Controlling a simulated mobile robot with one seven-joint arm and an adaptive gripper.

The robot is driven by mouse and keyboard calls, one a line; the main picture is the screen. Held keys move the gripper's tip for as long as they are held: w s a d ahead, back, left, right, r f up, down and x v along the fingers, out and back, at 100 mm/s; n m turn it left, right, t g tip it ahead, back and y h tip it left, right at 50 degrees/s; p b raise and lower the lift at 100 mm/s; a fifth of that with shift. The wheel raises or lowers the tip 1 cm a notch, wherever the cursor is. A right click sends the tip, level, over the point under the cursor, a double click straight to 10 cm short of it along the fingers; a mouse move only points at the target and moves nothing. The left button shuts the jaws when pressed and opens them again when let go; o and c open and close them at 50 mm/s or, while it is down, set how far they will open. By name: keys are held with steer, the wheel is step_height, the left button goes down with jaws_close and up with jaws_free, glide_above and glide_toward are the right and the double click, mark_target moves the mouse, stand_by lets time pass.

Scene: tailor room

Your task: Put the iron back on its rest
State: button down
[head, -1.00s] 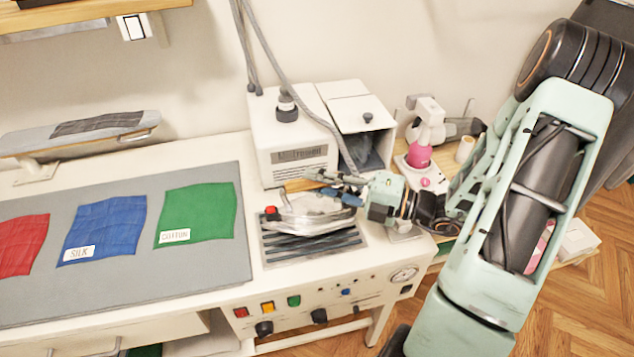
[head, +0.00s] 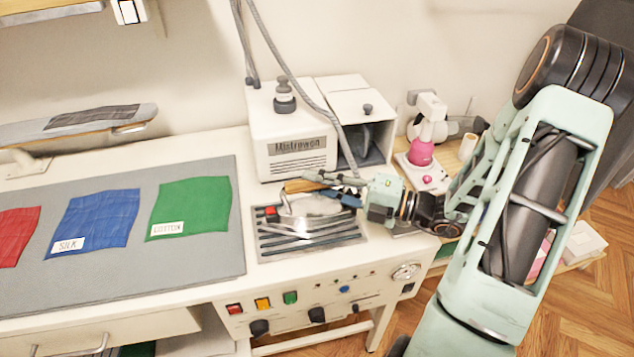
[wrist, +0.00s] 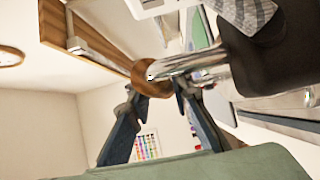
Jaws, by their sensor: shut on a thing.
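The iron (head: 312,206) has a shiny metal body, a wooden handle and a red part at its left end. It is over the dark slatted rest (head: 340,240) on the white table; whether its sole touches the slats I cannot tell. My gripper (head: 325,186) reaches in from the right and is shut on the iron's handle. In the wrist view the blue fingers of my gripper (wrist: 160,92) close at the round wooden handle end (wrist: 146,78), beside a shiny metal bar. The far side of the iron is hidden.
A white steam unit (head: 292,140) stands right behind the rest, with a grey hose hanging down. Red, blue and green cloths (head: 190,207) lie on the grey pad at left.

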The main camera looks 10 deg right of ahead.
steer(key=c, duration=1.7)
jaws_free()
steer(key=shift+c, duration=0.2)
steer(key=shift+s+d+r, duration=0.1)
steer(key=shift+s+d, duration=0.05)
steer(key=shift+d, duration=0.1)
steer(key=v, duration=1.1)
steer(key=shift+s+d, duration=0.15)
steer(key=shift+s, duration=0.05)
